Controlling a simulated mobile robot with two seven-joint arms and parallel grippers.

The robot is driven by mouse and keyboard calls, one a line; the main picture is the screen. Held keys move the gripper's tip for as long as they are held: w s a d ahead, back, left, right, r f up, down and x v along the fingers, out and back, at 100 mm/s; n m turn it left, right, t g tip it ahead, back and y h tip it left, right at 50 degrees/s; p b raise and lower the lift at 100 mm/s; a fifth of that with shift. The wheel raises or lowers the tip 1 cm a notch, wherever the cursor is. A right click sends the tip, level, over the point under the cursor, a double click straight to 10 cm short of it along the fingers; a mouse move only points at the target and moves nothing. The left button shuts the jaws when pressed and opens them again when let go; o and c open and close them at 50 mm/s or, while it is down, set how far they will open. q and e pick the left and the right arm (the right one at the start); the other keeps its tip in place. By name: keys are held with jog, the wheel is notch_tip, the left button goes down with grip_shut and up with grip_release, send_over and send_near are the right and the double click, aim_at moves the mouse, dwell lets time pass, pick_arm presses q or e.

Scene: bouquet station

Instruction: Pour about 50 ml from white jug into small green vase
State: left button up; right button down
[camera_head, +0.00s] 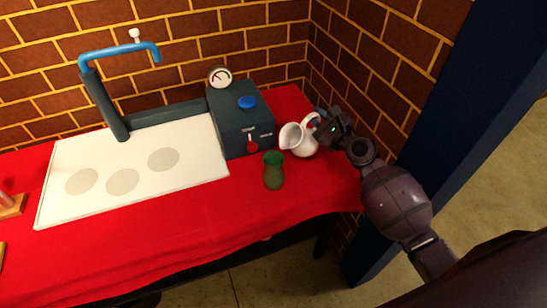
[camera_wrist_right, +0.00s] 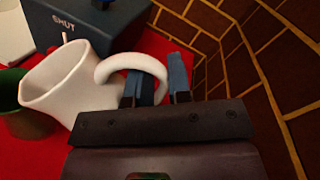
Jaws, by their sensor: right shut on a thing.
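The white jug (camera_head: 298,139) is at the right end of the red table, tilted a little with its mouth toward the left. My right gripper (camera_head: 318,121) is shut on the jug's handle, and in the right wrist view its blue fingers (camera_wrist_right: 158,85) are at the handle loop. The small green vase (camera_head: 273,171) stands just left of and nearer than the jug, and shows partly at the left edge of the right wrist view (camera_wrist_right: 12,80). My left gripper is not in view.
A dark box (camera_head: 235,128) with a gauge (camera_head: 220,76) and red lever stands behind the vase. A white board (camera_head: 130,200) with grey discs and a blue-topped tap (camera_head: 120,50) are to the left. A brick wall (camera_head: 370,60) closes the right side. Red cloth (camera_head: 220,215) in front is clear.

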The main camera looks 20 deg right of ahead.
jog(key=shift+w+d+f+m+b, duration=0.1)
jog(key=shift+d+f+m+b, duration=0.2)
jog(key=shift+f, duration=0.15)
jog(key=shift+w+d+f+m+b, duration=0.3)
jog(key=shift+d+f+m+b, duration=0.3)
jog(key=shift+d+f+m, duration=0.55)
jog(key=shift+w+d+f+m+b, duration=0.3)
jog(key=shift+d+f+m+b, duration=0.35)
jog(key=shift+f+m, duration=0.7)
jog(key=shift+w+d+f+m+b, duration=0.3)
jog(key=shift+d+f+m+b, duration=0.2)
jog(key=shift+d+f+m, duration=0.7)
jog(key=shift+a+f, duration=0.1)
jog(key=shift+f, duration=0.1)
